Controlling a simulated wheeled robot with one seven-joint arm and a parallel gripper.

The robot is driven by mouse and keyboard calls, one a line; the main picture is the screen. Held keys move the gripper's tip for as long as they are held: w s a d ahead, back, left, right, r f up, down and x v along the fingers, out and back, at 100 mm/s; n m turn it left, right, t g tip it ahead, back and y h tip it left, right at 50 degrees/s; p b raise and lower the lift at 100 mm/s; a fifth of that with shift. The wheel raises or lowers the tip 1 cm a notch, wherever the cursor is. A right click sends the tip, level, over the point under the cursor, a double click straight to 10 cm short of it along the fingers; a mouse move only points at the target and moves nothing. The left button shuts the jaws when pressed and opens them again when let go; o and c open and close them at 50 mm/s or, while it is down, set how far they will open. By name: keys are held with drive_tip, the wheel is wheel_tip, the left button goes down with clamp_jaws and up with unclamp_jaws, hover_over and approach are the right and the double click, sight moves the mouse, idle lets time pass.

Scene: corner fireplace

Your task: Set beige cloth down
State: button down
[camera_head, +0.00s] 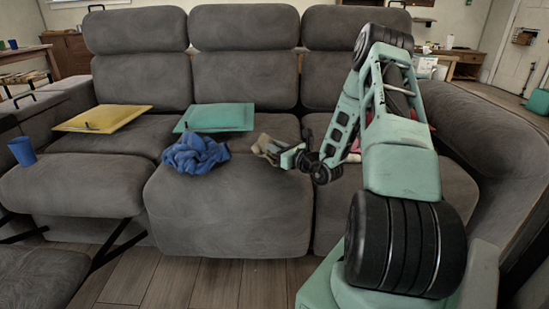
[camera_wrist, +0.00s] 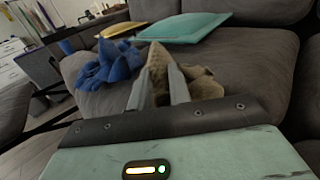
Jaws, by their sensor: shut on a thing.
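The beige cloth (camera_wrist: 200,84) is a crumpled brownish bundle between the two fingers of my gripper (camera_wrist: 160,90) in the wrist view. In the head view the beige cloth (camera_head: 265,147) shows at the tip of my gripper (camera_head: 283,155), over the middle seat of the grey sofa (camera_head: 237,205). My gripper is shut on it. Whether the cloth touches the seat I cannot tell. A crumpled blue cloth (camera_head: 196,154) lies on the sofa just left of it.
A teal cushion (camera_head: 217,117) lies behind the cloths and a yellow cushion (camera_head: 103,118) farther left. Something pink shows partly behind my arm. The front of the middle seat is bare.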

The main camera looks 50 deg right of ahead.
drive_tip(key=shift+f+b, duration=0.45)
drive_tip(key=shift+f, duration=1)
drive_tip(key=shift+f, duration=0.2)
drive_tip(key=c, duration=1.3)
unclamp_jaws()
drive_tip(key=shift+r, duration=0.1)
